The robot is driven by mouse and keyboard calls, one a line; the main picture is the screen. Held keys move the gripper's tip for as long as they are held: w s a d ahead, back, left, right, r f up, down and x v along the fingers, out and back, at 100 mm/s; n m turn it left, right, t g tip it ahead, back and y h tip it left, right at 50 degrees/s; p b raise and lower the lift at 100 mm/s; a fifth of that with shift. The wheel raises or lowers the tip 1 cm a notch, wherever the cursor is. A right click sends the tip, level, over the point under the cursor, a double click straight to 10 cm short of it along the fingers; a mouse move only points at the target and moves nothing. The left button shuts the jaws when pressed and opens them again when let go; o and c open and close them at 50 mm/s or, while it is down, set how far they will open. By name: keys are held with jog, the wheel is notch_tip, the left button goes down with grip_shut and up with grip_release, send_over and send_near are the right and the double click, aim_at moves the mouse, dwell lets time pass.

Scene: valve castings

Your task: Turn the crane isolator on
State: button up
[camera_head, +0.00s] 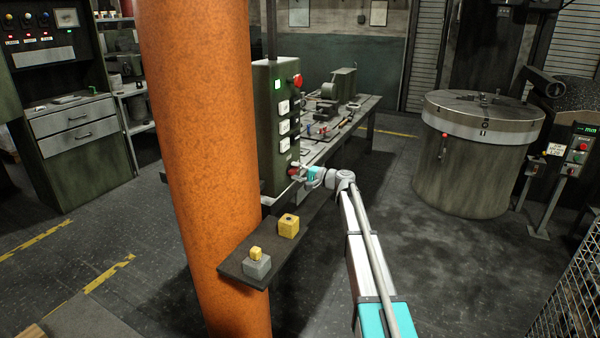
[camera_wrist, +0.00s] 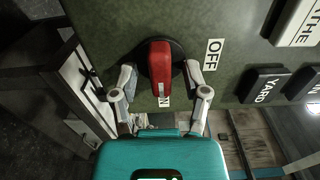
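The crane isolator is a red lever handle (camera_wrist: 160,68) on a round black plate, on the dark green control cabinet (camera_head: 268,150). In the wrist view the handle lies up and down in the picture, its lower end towards the partly hidden ON label (camera_wrist: 164,101). The OFF label (camera_wrist: 214,54) is to its right. My gripper (camera_head: 303,175) is at the cabinet's lower front. In the wrist view its two fingers stand on either side of the handle, with a gap visible on each side, so it looks open. In the head view the handle is small and partly hidden by my gripper.
A thick orange column (camera_head: 200,130) stands left of the cabinet. A workbench (camera_head: 350,120) is behind the cabinet. Black buttons, one labelled YARD (camera_wrist: 264,84), are close right of the handle.

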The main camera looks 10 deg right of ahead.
jog(key=shift+d, duration=0.15)
jog(key=v, duration=1.1)
jog(key=shift+s+d, duration=0.25)
jog(key=shift+d, duration=0.05)
jog(key=s+a+f+n+g+h, duration=0.25)
jog(key=s+a+f, duration=0.2)
jog(key=s, duration=0.45)
jog(key=s+a+f+n+g+h, duration=0.2)
jog(key=s+a+f+g+h, duration=0.15)
jog(key=s+f, duration=0.35)
jog(key=s+a+f+n+g+h, duration=0.2)
jog(key=s+a+f+h, duration=0.25)
jog(key=s, duration=0.55)
jog(key=s+d+f+g+h, duration=0.2)
jog(key=s+d+h, duration=0.15)
jog(key=s, duration=0.65)
notch_tip(320, 180, up, 6)
jog(key=s+p, duration=0.2)
jog(key=p, duration=0.4)
jog(key=shift+s+n+g+h+p, duration=0.3)
jog(key=shift+n, duration=0.15)
